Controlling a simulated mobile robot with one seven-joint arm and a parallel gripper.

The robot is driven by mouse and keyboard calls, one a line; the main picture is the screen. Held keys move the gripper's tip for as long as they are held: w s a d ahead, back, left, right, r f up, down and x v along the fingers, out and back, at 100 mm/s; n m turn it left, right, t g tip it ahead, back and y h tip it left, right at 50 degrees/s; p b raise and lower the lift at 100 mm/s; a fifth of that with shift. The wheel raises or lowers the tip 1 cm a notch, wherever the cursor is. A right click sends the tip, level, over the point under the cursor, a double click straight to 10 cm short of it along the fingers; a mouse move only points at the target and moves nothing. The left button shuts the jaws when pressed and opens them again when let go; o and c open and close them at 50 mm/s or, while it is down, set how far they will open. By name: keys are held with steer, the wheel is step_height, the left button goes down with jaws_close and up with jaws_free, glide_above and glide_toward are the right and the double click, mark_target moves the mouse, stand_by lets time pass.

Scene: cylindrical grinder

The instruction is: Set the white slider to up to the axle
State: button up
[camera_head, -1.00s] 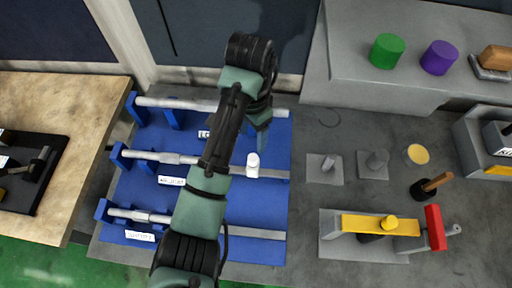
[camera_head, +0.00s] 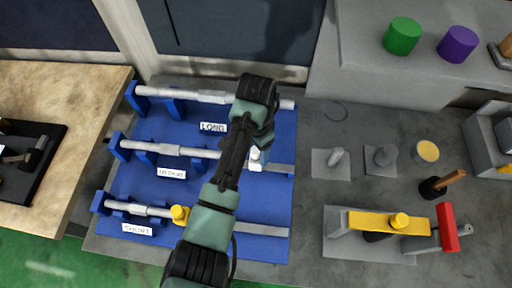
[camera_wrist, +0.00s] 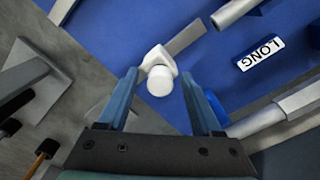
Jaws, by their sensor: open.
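The white slider (camera_head: 256,157) sits on the right part of the grey middle rail (camera_head: 281,168) of the blue board, partly hidden by my gripper (camera_head: 263,143). In the wrist view the white slider (camera_wrist: 160,80) has a round knob and stands between the open fingers of my gripper (camera_wrist: 160,92), with gaps visible on both sides. The grey middle axle (camera_head: 176,150) lies on blue supports to the left. My arm hides the stretch between its right end and the slider.
The long axle (camera_head: 190,95) lies behind. In front are the short axle (camera_head: 140,209) and a yellow slider (camera_head: 180,214). To the right stand grey knobs on plates and a yellow bar (camera_head: 375,222) with a red handle (camera_head: 446,228).

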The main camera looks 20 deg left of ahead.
jaws_close()
stand_by(1.4)
